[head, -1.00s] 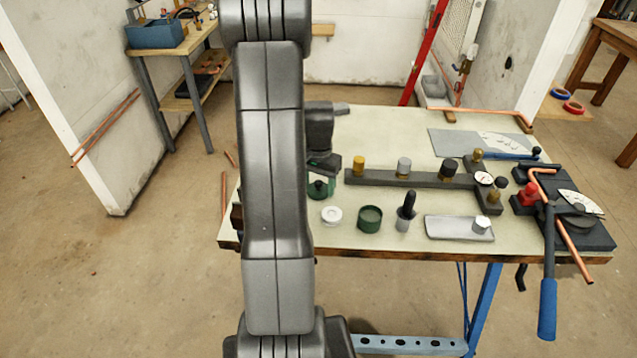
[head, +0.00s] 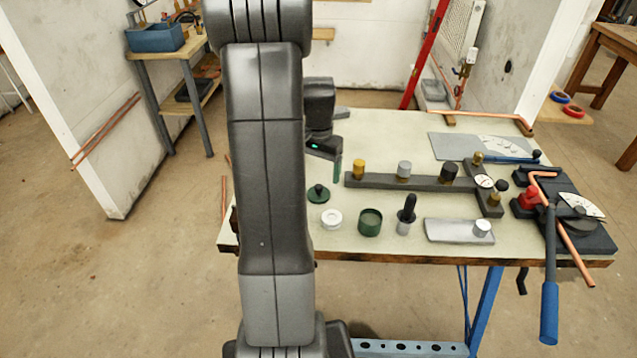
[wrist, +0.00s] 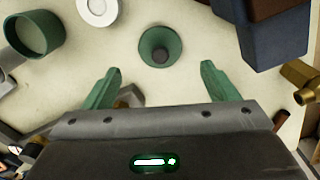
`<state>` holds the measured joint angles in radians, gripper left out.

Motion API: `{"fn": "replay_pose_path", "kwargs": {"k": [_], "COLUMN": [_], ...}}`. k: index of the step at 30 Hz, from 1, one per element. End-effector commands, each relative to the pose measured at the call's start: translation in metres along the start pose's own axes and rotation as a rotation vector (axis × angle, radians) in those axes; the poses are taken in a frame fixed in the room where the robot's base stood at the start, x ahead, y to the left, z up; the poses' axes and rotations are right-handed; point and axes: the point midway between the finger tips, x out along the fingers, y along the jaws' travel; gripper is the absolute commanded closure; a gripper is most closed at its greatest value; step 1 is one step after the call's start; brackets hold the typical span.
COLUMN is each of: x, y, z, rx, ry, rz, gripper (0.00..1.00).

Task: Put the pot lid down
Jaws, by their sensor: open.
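The pot lid (head: 319,193), dark green with a dark knob, lies on the workbench, left of centre in the head view. In the wrist view the lid (wrist: 160,46) rests on the bench top beyond the fingertips, with its knob facing the camera. My gripper (wrist: 158,84) is open and empty, its two green fingers apart. Nothing touches the lid. The green pot (head: 370,222) stands open on the bench to the right of the lid; it also shows at the upper left of the wrist view (wrist: 35,38).
A white ring (head: 331,218) lies between lid and pot. A dark-handled tool (head: 406,212) and a grey plate (head: 455,230) stand along the front. A dark bar with fittings (head: 410,182) lies behind. A pipe bender (head: 550,230) is at the right.

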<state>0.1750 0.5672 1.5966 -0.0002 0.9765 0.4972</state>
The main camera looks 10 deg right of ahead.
Motion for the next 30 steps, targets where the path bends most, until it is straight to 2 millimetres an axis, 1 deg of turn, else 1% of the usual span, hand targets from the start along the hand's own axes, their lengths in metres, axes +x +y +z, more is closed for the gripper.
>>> {"fn": "replay_pose_path", "kwargs": {"k": [1,3,6,9,12,23,26,30], "x": [-0.011,-0.025,-0.040,-0.050,-0.055,-0.055,-0.050,-0.031], "y": [-0.001,-0.001,0.000,0.000,0.000,0.000,0.000,0.000], "z": [-0.001,-0.001,-0.001,0.000,0.000,0.000,0.000,0.001], "rx": [0.000,0.000,0.000,0.000,0.000,0.000,0.000,0.000], "ry": [0.004,0.004,0.002,0.001,0.000,-0.001,-0.003,-0.006], "rz": [-0.002,-0.002,-0.001,0.000,0.000,0.001,0.002,0.003], "gripper": [0.20,0.20,0.20,0.20,0.20,0.20,0.20,0.20]}}
